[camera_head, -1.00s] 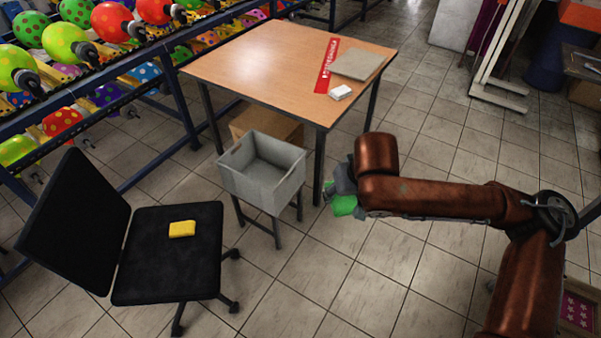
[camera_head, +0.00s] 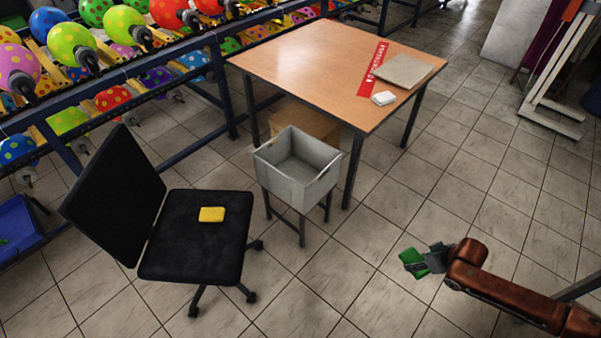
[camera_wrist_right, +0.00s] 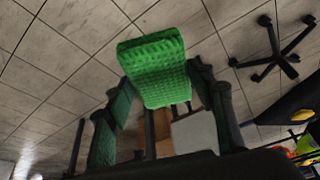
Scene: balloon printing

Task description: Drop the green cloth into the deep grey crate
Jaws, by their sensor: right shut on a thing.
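The green cloth (camera_head: 413,262) is a small folded, textured pad, held in my right gripper (camera_head: 430,260) over open floor at the right of the head view. In the right wrist view the cloth (camera_wrist_right: 158,68) fills the space between the fingers of my right gripper (camera_wrist_right: 165,95), which is shut on it. The deep grey crate (camera_head: 298,185) is open and looks empty. It stands on a dark-legged stand, to the left of my right gripper and apart from it. My left gripper is not in view.
A wooden table (camera_head: 310,60) stands behind the crate, with a red strip (camera_head: 372,75), a beige board (camera_head: 404,70) and a white block (camera_head: 384,98). A black chair (camera_head: 190,255) with a yellow pad (camera_head: 211,214) stands left. Balloon racks (camera_head: 165,75) line the back left.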

